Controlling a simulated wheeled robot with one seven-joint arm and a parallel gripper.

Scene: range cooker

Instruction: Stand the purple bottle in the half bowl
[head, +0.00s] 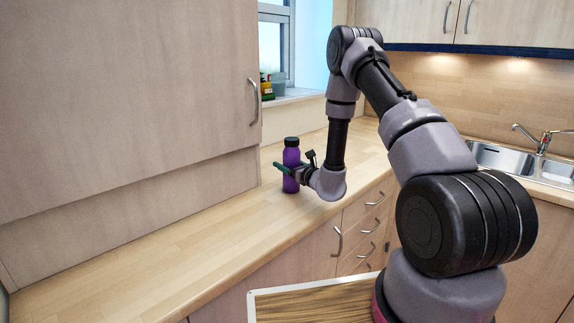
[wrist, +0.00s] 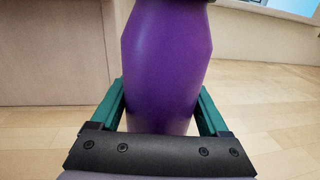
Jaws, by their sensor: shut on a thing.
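The purple bottle (head: 291,157) has a black cap and is upright at the counter, towards the left wall. I cannot tell whether its base touches the counter. My gripper (head: 284,170) is shut on its body from the right side. In the wrist view the purple bottle (wrist: 163,60) fills the middle, between the two green fingers of my gripper (wrist: 162,105). The bottle's top and base are out of the wrist view. I see no half bowl in either view.
The wooden counter (head: 180,258) is clear in front of the bottle. A tall cabinet (head: 120,100) stands at the left. A window sill (head: 292,97) with small items is behind. A sink (head: 505,160) is at the far right. A wood-topped surface (head: 315,303) is at the bottom.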

